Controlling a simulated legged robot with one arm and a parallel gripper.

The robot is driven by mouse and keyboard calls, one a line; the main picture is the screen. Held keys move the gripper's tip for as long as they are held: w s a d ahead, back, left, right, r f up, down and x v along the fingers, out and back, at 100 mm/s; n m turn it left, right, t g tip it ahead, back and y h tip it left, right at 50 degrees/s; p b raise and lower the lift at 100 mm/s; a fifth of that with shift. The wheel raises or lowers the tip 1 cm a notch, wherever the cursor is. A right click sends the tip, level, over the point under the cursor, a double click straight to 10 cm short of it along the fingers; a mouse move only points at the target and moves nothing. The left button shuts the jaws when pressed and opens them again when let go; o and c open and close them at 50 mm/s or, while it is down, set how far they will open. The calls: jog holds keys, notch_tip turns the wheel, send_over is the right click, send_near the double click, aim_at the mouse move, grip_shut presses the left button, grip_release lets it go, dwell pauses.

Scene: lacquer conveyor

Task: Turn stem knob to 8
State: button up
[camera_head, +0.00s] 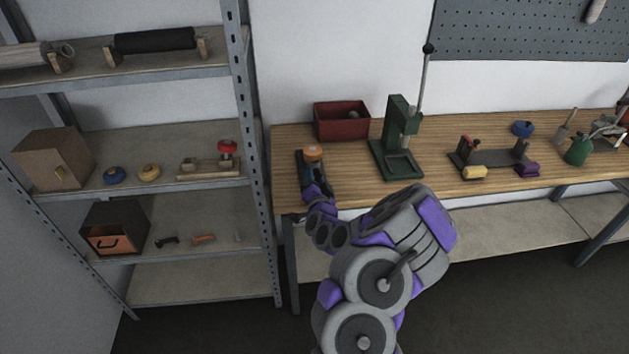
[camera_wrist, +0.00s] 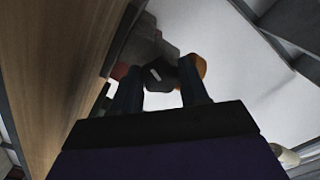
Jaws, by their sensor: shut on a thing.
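The fixture with the orange-topped knob (camera_head: 313,152) stands at the left end of the wooden bench, in the head view. My gripper (camera_head: 314,178) reaches it from the front, and its fingers hide most of the part below the orange top. In the wrist view my gripper (camera_wrist: 160,88) is closed around a dark knob part (camera_wrist: 158,74) with a short white mark, one finger on each side. An orange part (camera_wrist: 201,67) shows just right of it. No scale or number 8 can be read in either view.
A red bin (camera_head: 342,122) stands behind the fixture and a green lever press (camera_head: 397,145) to its right on the bench (camera_head: 352,185). Further right are a dark fixture, a yellow piece and a green bottle. A metal shelf (camera_head: 240,100) stands close on the left.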

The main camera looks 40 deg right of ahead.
jog(key=m, duration=0.4)
jog(key=shift+m, duration=0.4)
jog(key=m, duration=0.3)
jog(key=shift+m, duration=0.3)
jog(key=m, duration=0.4)
jog(key=shift+s+m, duration=0.1)
jog(key=shift+m, duration=0.2)
jog(key=m, duration=0.3)
jog(key=shift+m, duration=0.3)
jog(key=m, duration=1.2)
jog(key=shift+d+r, duration=0.1)
jog(key=shift+r, duration=0.05)
jog(key=o, duration=1)
jog(key=shift+d, duration=0.1)
